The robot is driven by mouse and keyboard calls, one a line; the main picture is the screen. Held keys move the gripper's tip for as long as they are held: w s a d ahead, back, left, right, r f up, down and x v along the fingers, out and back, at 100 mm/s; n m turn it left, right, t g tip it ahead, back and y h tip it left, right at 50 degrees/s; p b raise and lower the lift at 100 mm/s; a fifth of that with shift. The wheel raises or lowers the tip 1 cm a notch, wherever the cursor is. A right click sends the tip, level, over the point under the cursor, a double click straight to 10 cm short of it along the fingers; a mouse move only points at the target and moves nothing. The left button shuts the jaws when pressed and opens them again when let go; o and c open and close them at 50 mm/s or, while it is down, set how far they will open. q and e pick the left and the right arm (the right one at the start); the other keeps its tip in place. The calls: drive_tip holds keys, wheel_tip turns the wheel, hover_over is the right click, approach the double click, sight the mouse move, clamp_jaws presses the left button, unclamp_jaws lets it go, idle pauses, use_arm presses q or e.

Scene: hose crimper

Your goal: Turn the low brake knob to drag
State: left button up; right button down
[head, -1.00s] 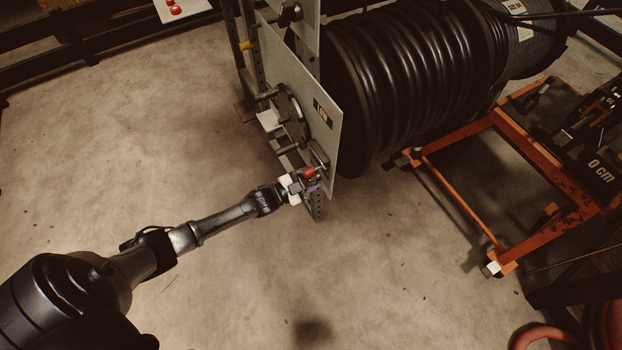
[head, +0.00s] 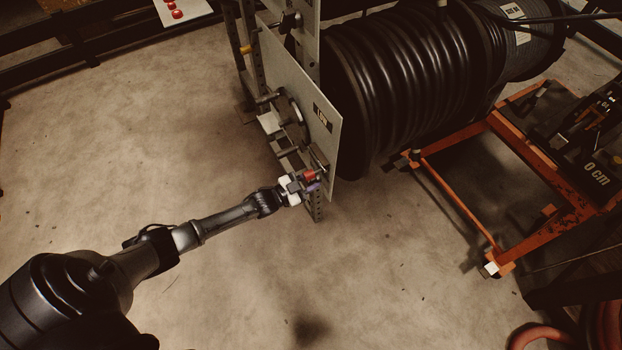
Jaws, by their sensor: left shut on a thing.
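The low brake knob (head: 311,175) is a small red knob at the lower corner of the grey panel (head: 325,148) that carries a black "LOW" label (head: 322,119). My left gripper (head: 304,181) reaches in from the lower left and is shut on the red knob. White and purple parts show around the fingers, and the fingers partly hide the knob. The knob's pointer and any markings are too small to read. My right gripper is not in view.
A dark round handwheel (head: 290,120) sits on the panel above the knob. A big reel of black hose (head: 415,80) stands behind the panel. An orange cart frame (head: 460,200) stands at right. The floor at left is clear.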

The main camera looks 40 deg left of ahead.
use_arm(q)
drive_tip(key=n+p, duration=0.1)
drive_tip(key=n, duration=0.3)
drive_tip(key=shift+a+r+n, duration=0.1)
drive_tip(key=shift+a+n, duration=0.05)
drive_tip(key=shift+n, duration=0.15)
drive_tip(key=shift+w+a+n+p, duration=0.15)
drive_tip(key=shift+n+p, duration=0.15)
drive_tip(key=shift+n, duration=1.9)
drive_tip(key=o, duration=0.6)
